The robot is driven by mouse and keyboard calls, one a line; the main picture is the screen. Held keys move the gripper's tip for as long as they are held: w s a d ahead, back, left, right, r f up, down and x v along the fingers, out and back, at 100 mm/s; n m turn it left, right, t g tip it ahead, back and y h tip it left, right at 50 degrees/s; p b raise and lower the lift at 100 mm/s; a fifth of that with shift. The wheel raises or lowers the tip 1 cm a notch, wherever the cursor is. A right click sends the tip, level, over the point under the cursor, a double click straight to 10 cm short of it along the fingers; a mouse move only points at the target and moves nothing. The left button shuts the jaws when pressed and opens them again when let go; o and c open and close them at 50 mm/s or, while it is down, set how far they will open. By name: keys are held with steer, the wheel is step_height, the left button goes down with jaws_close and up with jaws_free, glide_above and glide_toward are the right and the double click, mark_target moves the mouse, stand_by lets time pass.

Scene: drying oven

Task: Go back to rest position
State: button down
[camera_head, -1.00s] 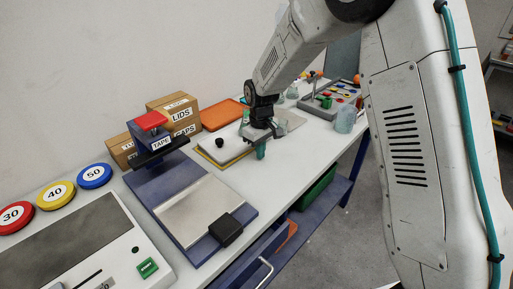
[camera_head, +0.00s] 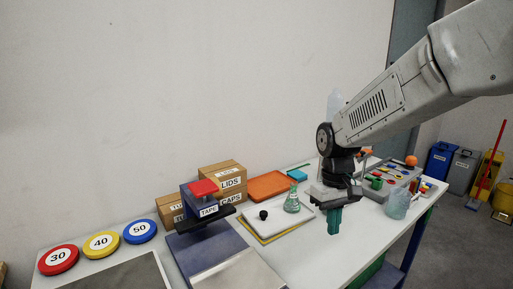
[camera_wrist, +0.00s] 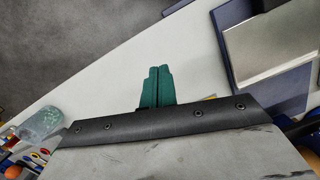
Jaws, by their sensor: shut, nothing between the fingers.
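My gripper (camera_head: 334,222) is above the white table (camera_head: 300,262), to the right of the middle of the head view. Its green fingers are together with nothing between them. In the wrist view, the closed fingers (camera_wrist: 157,86) point over bare table top. A flask with greenish contents (camera_head: 292,200) stands to the left of my gripper on a pale board. A clear container (camera_head: 398,204) stands to its right near the table edge.
A small black cap (camera_head: 263,214) lies on the board. A grey tray (camera_head: 388,184) holds coloured items. The front middle of the table is clear.

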steer(key=s+d+r+m+t, duration=0.1)
steer(key=s+d+r, duration=0.1)
steer(key=s, duration=0.6)
steer(key=s+d+r+m+t, duration=0.1)
steer(key=s+d+r, duration=0.1)
steer(key=s, duration=0.6)
steer(key=s+d+r+m+t, duration=0.1)
steer(key=s+d+r, duration=0.2)
steer(key=s, duration=0.5)
steer(key=shift+s+r+m, duration=0.4)
steer(key=shift+r, duration=0.35)
